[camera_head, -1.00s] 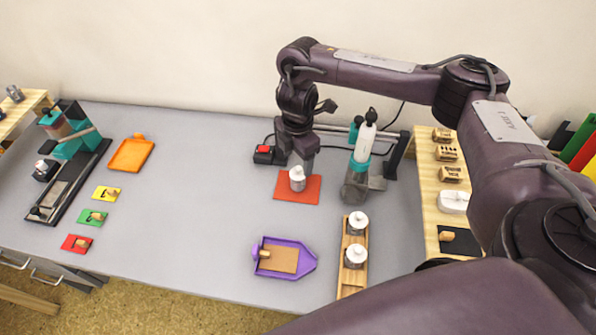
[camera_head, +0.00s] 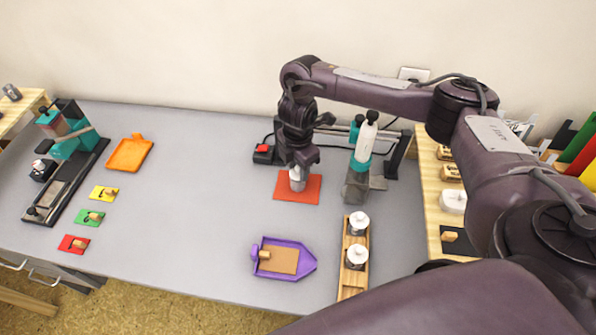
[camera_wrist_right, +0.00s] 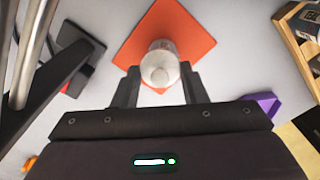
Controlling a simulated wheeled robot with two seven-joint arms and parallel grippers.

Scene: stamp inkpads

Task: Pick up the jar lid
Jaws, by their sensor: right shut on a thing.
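A small jar (camera_head: 297,184) stands on the orange-red mat (camera_head: 283,192). Its white lid (camera_wrist_right: 160,73) shows from above in the wrist view and appears to sit on the jar. My right gripper (camera_head: 298,168) is over the jar, with its fingers shut on the lid from both sides. The fingers partly hide the lid in the head view. In the wrist view the fingers of my right gripper (camera_wrist_right: 160,88) stand on either side of the lid. My left gripper is not in view.
A wooden tray (camera_head: 346,278) holds two more white-lidded jars. A purple tray (camera_head: 306,263) lies to its left. A teal and white bottle (camera_head: 364,145) stands just right of the mat. A black device with a red button (camera_head: 263,148) is left of the gripper.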

